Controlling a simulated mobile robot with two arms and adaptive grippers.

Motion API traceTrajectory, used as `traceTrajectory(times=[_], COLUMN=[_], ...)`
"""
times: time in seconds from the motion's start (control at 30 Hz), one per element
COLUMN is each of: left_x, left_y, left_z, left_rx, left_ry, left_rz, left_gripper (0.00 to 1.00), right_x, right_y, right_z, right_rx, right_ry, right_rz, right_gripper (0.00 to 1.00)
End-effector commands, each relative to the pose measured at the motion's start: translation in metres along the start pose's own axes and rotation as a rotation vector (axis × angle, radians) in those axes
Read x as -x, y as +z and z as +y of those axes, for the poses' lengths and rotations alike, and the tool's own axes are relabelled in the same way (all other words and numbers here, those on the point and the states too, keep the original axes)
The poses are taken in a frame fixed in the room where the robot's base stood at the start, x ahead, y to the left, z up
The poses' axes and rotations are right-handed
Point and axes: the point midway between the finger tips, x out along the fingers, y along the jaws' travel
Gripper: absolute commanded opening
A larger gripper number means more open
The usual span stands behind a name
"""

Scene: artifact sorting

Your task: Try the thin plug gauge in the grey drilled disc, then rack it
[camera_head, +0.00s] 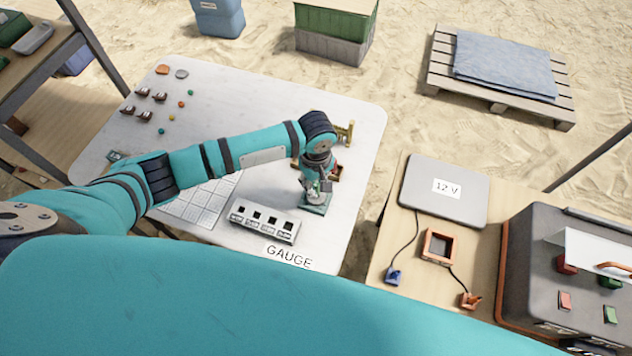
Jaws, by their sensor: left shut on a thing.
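My left gripper (318,190) points down over a small teal stand (317,210) near the table's right side. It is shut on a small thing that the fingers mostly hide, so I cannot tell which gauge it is. Something pale and round shows at the fingertips on the stand; I cannot make out a hole in it. A pale block (264,222) with a row of dark square openings and small labels stands left of the gripper, by the word GAUGE. A grey disc (181,74) lies at the far left of the table. My right gripper is not in view.
Several small brown labelled pieces (145,116) and coloured beads lie at the left of the white table (235,95). A pale gridded mat (197,205) lies below my arm. A brass-coloured fixture (345,131) stands just behind the wrist.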

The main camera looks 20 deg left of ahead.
Motion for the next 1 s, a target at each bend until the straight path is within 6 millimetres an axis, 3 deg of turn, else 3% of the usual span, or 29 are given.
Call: traceTrajectory(times=[1.0], left_x=[-0.0066], left_y=[0.0001], left_z=[0.0004], left_rx=[0.0], left_ry=[0.001], left_rz=[-0.001], left_gripper=[0.0], right_x=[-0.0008], right_y=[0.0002], right_z=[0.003], right_rx=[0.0], right_ry=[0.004], right_rz=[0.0], right_gripper=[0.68])
